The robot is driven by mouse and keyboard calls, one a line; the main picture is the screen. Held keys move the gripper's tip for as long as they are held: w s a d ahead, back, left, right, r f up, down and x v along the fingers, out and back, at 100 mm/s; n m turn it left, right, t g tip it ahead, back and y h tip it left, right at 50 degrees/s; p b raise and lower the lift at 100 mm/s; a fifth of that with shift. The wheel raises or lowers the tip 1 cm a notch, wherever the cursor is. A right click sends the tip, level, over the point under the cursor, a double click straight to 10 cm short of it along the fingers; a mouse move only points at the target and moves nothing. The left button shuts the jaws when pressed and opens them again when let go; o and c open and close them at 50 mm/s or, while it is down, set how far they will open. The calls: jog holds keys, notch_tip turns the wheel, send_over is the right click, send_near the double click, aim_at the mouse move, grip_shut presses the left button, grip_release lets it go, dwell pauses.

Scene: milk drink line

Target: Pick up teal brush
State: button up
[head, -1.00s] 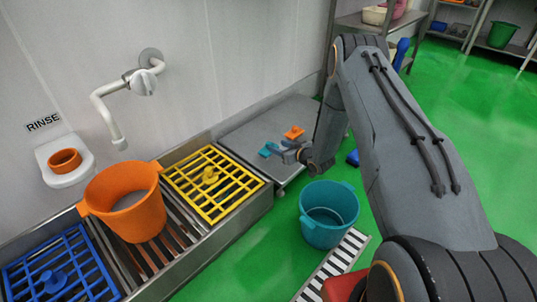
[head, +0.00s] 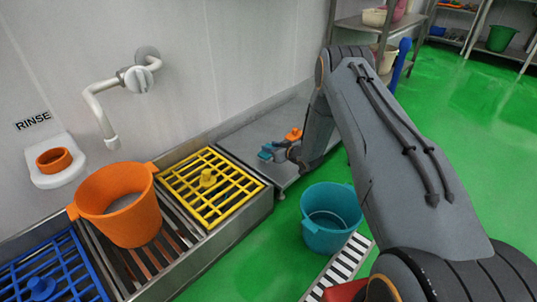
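The teal brush (head: 265,154) shows as a small teal piece on or just above the grey metal worktop, at the left tip of my gripper. My gripper (head: 274,150) reaches down from the right over this worktop and is right beside or around the brush. The fingers are small and partly overlap the brush, so I cannot tell whether they are open or shut on it. Part of the brush is hidden by the gripper.
An orange brush or block (head: 294,134) lies just behind my gripper. A yellow grate (head: 228,192), an orange bucket (head: 125,215) and a blue grate (head: 68,262) line the left. A teal bucket (head: 330,230) stands on the green floor in front.

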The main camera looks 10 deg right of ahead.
grip_shut()
jog(key=shift+r, duration=0.1)
